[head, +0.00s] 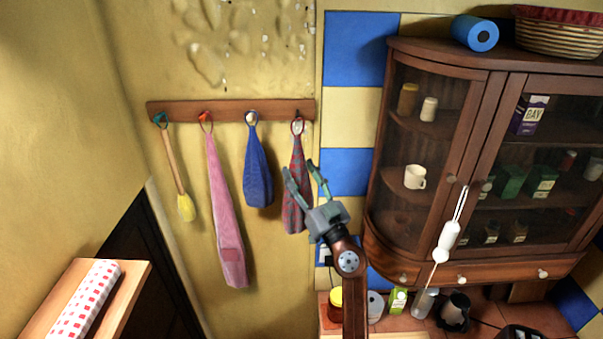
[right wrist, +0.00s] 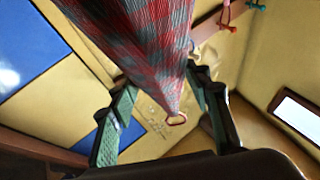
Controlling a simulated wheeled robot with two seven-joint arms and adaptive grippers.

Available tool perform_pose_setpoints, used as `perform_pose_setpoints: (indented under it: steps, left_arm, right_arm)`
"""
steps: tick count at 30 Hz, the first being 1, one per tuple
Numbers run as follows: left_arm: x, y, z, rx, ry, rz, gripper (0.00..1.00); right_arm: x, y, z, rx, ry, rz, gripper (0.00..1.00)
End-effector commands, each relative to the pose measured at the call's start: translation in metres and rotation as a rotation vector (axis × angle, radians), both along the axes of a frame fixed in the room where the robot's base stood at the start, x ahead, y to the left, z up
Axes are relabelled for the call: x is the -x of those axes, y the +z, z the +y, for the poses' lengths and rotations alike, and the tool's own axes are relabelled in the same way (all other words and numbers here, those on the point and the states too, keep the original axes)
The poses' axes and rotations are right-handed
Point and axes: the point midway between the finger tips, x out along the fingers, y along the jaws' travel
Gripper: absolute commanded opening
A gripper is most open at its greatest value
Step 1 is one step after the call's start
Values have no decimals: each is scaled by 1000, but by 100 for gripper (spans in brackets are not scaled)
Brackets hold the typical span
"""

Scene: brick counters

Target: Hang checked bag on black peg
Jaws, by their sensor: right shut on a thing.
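The red and grey-blue checked bag (head: 295,185) hangs upright below the right end of the wooden peg board. Its loop (head: 297,126) is at the board's lower edge. A small dark peg (head: 298,113) shows just above it; I cannot tell whether the loop is around the peg. My right gripper (head: 304,168) is shut on the bag, its fingers on either side. In the right wrist view, the bag (right wrist: 140,40) passes between the fingers of the gripper (right wrist: 165,100), and its loop (right wrist: 177,119) is free of them. My left gripper is not in view.
The peg board (head: 225,110) also holds a brush (head: 186,205), a pink towel (head: 225,210) and a blue bag (head: 258,175). A glass-fronted cabinet (head: 378,200) stands close on the right. Jars and a mug stand on the counter below. Bare wall lies below the bags.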

Motion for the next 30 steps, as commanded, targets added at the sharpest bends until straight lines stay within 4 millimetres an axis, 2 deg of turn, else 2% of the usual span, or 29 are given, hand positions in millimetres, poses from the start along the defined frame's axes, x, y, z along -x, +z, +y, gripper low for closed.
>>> perform_pose_setpoints:
  steps: [8,30]
  left_arm:
    - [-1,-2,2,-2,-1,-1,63]
    - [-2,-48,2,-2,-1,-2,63]
  right_arm:
    - [-16,-1,-1,0,-1,0,19]
    - [-48,-6,0,1,0,-2,19]
